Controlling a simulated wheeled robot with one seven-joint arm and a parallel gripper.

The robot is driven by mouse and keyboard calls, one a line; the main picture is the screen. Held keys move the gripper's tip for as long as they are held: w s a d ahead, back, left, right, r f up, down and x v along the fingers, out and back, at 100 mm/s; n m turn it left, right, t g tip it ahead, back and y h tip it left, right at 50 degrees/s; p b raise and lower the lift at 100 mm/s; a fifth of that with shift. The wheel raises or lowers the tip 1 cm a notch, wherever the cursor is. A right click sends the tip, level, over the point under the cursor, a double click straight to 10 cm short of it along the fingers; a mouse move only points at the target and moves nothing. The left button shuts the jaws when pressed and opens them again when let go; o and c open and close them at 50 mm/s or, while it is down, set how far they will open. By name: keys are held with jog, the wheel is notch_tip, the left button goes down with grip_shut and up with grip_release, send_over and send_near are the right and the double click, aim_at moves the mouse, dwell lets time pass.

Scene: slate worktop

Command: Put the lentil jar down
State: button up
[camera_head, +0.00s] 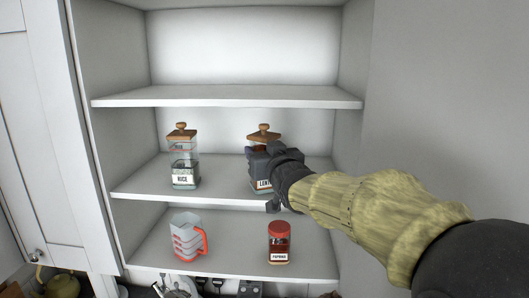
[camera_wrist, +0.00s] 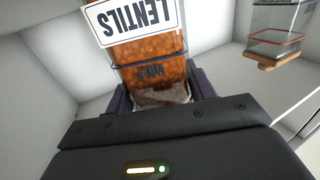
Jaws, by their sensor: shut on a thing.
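The lentil jar (camera_head: 263,184) is glass with a wooden lid and a white label, and stands upright at the right of the middle shelf. My gripper (camera_head: 264,164) comes from the right and is shut on it, covering part of its middle. The wrist view shows the orange lentils and the label on the jar (camera_wrist: 150,48) between my gripper's fingers (camera_wrist: 160,92). The jar's base is at about shelf height; I cannot tell whether it touches the shelf.
A rice jar (camera_head: 184,172) stands on the left of the middle shelf (camera_head: 222,188). Below are a measuring cup (camera_head: 186,240) and a paprika jar (camera_head: 279,243). The top shelf (camera_head: 230,96) is empty. The cabinet's right wall is close to the lentil jar.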

jog(key=shift+s+d, duration=0.15)
jog(key=shift+d, duration=0.05)
jog(key=o, duration=1.3)
jog(key=shift+o, duration=0.7)
jog(key=shift+w, duration=0.2)
jog(key=b+v, duration=0.5)
jog(key=v, duration=0.7)
jog(key=shift+s+r, duration=0.15)
